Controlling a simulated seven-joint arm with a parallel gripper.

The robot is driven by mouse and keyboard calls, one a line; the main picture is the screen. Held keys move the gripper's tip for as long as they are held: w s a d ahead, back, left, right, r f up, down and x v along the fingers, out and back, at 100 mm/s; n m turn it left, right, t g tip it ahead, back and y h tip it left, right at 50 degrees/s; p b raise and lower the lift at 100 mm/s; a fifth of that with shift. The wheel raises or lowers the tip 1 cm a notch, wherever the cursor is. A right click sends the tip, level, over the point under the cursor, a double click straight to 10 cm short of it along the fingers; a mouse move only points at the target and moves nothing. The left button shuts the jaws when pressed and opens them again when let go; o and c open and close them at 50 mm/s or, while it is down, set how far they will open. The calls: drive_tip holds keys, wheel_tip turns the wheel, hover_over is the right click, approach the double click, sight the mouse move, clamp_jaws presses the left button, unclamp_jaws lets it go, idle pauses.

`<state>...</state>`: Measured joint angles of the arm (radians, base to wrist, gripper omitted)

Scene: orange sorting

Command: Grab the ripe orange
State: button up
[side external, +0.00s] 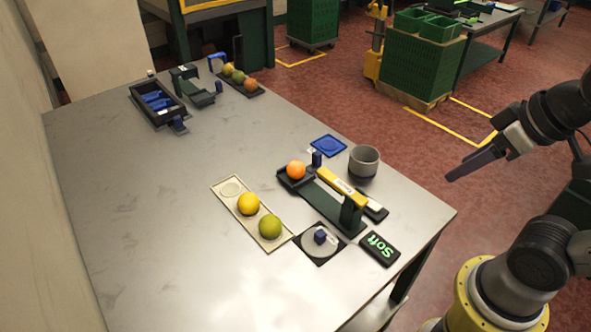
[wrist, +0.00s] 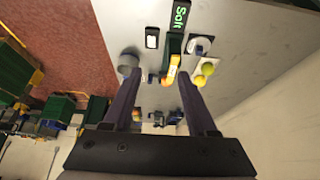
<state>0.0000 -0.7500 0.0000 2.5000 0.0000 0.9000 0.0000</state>
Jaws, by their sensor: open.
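An orange-coloured fruit (side external: 296,170) sits in the black dish (side external: 287,184) of a small device with a yellow bar (side external: 341,187). A yellow fruit (side external: 248,203) and a green fruit (side external: 270,226) lie on a cream tray (side external: 222,188) with one empty round spot. My gripper (side external: 455,175) is in the air to the right of the table, well apart from the fruit. In the wrist view my gripper (wrist: 160,77) is open and empty, with the device far beyond its fingers. The orange fruit is too small to make out clearly there.
A grey cup (side external: 364,161) and a blue square dish (side external: 328,146) stand beside the device. Farther back are a black bin (side external: 157,106) and a row of fruit (side external: 238,78). The table's left part is clear.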

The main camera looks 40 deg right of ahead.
drive_tip(key=o, duration=0.6)
